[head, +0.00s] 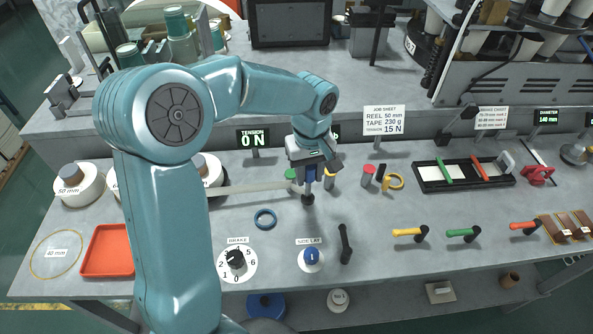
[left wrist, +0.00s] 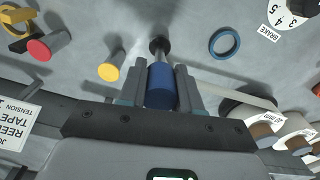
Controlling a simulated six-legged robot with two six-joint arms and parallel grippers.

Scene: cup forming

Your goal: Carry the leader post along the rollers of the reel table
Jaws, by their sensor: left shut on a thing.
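My left gripper (head: 311,176) is shut on the leader post, a blue cylinder (left wrist: 160,86) with a dark stem and black round end (head: 308,200). It holds the post upright over the middle of the reel table (head: 365,215). A pale tape (head: 255,188) runs from the white reels at the left to the post. Rollers stand close by: a green-topped one (head: 291,174) just left of the gripper, a yellow-topped one (head: 329,175) just right, and a red-topped one (head: 368,172) farther right. The yellow and red tops also show in the left wrist view (left wrist: 109,72). My right gripper is not in view.
A blue ring (head: 265,219) lies left of the post. The brake dial (head: 236,261), side lay knob (head: 311,257) and a black lever (head: 345,244) are in front. A yellow ring piece (head: 393,182) is at right. The tension display (head: 254,138) reads 0 N.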

